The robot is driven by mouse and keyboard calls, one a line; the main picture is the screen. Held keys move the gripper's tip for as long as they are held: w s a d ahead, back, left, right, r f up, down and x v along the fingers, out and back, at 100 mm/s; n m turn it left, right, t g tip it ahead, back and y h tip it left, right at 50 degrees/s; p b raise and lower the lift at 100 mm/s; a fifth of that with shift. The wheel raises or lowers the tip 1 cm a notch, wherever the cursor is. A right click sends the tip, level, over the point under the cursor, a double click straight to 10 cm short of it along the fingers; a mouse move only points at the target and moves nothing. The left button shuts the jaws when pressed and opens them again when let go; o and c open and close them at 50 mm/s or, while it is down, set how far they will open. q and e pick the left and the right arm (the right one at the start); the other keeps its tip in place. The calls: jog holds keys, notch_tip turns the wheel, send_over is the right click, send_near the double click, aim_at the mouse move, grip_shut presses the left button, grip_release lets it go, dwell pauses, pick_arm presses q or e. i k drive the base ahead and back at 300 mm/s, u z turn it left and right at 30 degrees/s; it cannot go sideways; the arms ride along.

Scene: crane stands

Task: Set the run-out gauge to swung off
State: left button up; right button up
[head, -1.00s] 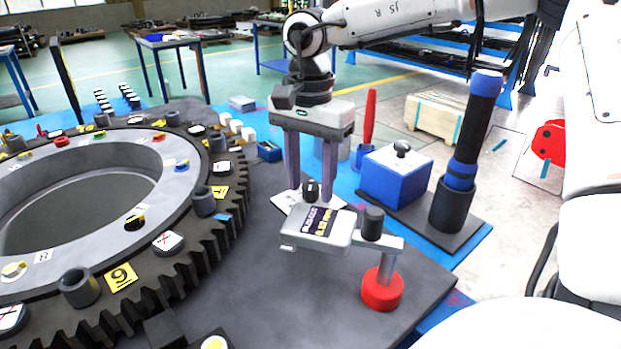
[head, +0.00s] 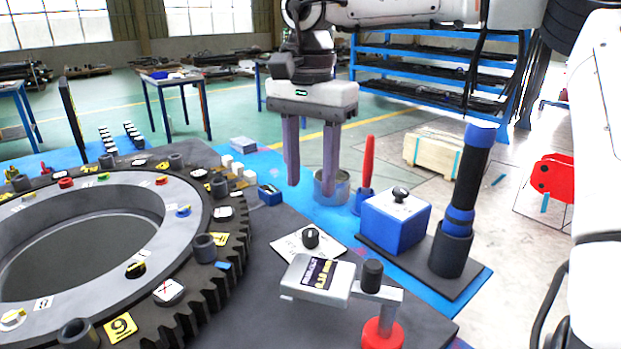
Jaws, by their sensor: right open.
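The run-out gauge (head: 320,281) is a pale grey box with a dark display panel on its top, at the lower middle of the head view. An arm joins it to a post with a black knob (head: 372,276) on top and a red round base (head: 383,333). Just behind the box, a small black knob (head: 311,238) stands on a white plate (head: 290,245). My right gripper (head: 312,188) points down with its two fingers apart and empty, above and behind the gauge, clear of it and of the small knob. My left gripper is not in view.
A large toothed ring (head: 215,295) with pegs and tags fills the left. To the right stand a blue box (head: 393,225) with a black knob, a black and blue cylinder (head: 467,190) and a red-handled tool (head: 367,165). A metal cup (head: 332,190) is behind my fingers.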

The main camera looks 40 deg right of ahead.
aim_at(329, 282)
jog(key=k, duration=1.5)
